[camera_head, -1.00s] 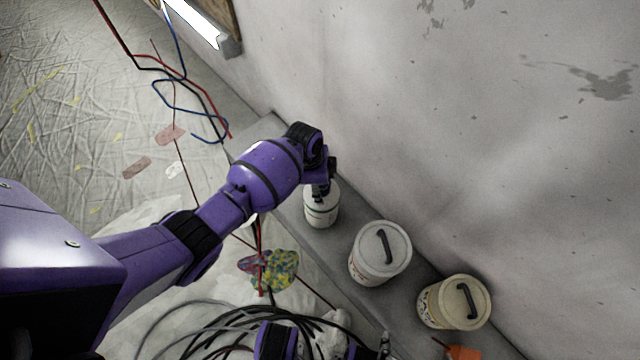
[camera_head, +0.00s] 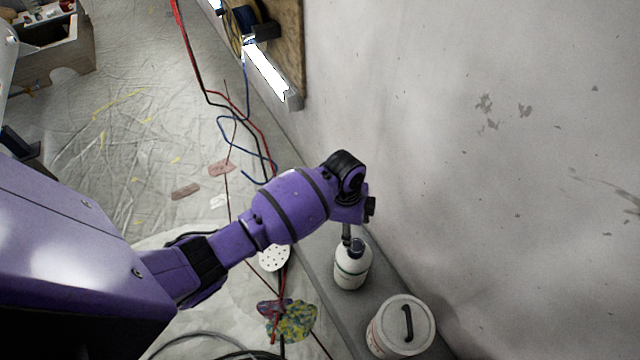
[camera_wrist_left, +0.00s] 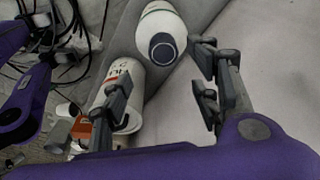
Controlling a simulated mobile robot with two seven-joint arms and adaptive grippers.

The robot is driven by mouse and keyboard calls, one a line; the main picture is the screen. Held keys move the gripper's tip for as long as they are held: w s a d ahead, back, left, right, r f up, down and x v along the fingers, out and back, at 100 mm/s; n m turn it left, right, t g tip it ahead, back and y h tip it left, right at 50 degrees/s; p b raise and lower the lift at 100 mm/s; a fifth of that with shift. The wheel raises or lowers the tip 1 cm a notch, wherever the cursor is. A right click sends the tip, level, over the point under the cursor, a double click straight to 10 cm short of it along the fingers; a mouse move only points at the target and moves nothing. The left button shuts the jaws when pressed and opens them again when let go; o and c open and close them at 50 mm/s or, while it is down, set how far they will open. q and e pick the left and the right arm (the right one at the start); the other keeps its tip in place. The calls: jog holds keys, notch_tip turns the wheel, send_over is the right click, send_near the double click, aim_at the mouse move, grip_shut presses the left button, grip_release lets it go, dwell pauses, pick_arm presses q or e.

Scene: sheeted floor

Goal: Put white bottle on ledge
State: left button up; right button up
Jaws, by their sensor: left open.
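The white bottle (camera_head: 351,270) with a dark cap stands upright on the grey ledge (camera_head: 318,257) along the wall. In the left wrist view the bottle (camera_wrist_left: 160,22) shows at the top, its cap towards the camera. My left gripper (camera_head: 356,226) is open, close above and beside the bottle's cap in the head view. In the wrist view the spread fingers of the left gripper (camera_wrist_left: 163,72) have nothing between them, and the bottle is beyond their tips. Purple parts of my other arm show at the wrist view's left; I see no right gripper.
A white lidded bucket (camera_head: 402,326) with a dark handle stands on the ledge nearer than the bottle. Red and blue cables (camera_head: 222,122) hang left of the ledge. A bright lamp (camera_head: 268,72) is on the wall further along. The ledge beyond the bottle looks clear.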

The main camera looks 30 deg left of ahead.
pick_arm(q)
jog(key=s+f+n+t, duration=0.2)
jog(key=s+f+n, duration=0.25)
jog(key=s, duration=0.55)
jog(key=s+f+n+t, duration=0.1)
jog(key=s+f+n, duration=0.3)
jog(key=s, duration=0.5)
jog(key=s+a+r+n+t, duration=0.2)
jog(key=s+a+r+n, duration=0.1)
jog(key=s, duration=0.5)
jog(key=s+a+r+n+t+y, duration=0.1)
jog(key=s+a+r+n, duration=0.2)
jog(key=s, duration=0.6)
jog(key=shift+s+a+r+n+t+y, duration=0.15)
jog(key=shift+a+r+n+t+y, duration=0.2)
jog(key=shift+a+r, duration=0.35)
